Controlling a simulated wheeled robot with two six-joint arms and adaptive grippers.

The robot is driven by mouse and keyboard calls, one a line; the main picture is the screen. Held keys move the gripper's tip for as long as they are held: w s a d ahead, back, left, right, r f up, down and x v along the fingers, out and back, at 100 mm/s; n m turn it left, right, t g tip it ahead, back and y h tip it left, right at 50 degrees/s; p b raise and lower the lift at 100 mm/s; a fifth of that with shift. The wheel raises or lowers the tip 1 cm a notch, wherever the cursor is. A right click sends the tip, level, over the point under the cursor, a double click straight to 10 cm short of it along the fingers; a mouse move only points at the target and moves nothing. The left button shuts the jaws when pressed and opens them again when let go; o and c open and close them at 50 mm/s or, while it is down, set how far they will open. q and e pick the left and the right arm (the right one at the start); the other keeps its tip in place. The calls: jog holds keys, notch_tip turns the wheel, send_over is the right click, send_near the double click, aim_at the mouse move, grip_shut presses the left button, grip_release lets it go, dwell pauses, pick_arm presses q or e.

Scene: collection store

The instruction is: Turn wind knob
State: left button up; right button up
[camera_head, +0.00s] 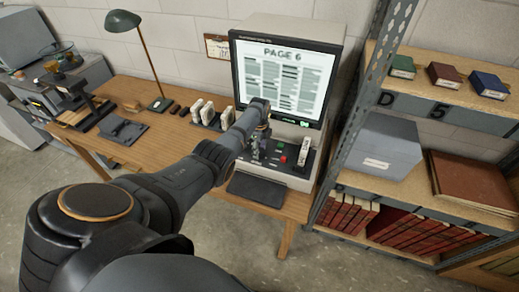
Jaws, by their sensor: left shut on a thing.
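A microfilm reader (303,182) stands at the right end of the wooden desk, its lit screen (283,78) showing "PAGE 6". My left arm reaches across the desk from the lower left, and my left gripper (257,148) points down at the left part of the reader's control panel. The gripper is shut on the wind knob, which is mostly hidden behind the fingers. A red button (283,159) and a white-faced part (304,152) show on the panel to the right of the gripper. My right gripper is out of view.
White boxes (203,111) stand in a rack left of the reader. A green desk lamp (123,20) and a dark stand (75,95) are farther left. A metal shelf (362,110) with boxes and red books stands close on the right. The desk's front middle (165,150) is clear.

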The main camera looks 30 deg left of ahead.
aim_at(260, 151)
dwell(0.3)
pick_arm(q)
jog(key=o, duration=1.1)
jog(key=shift+o, duration=0.2)
jog(key=shift+r, duration=0.1)
notch_tip(260, 151, up, 12)
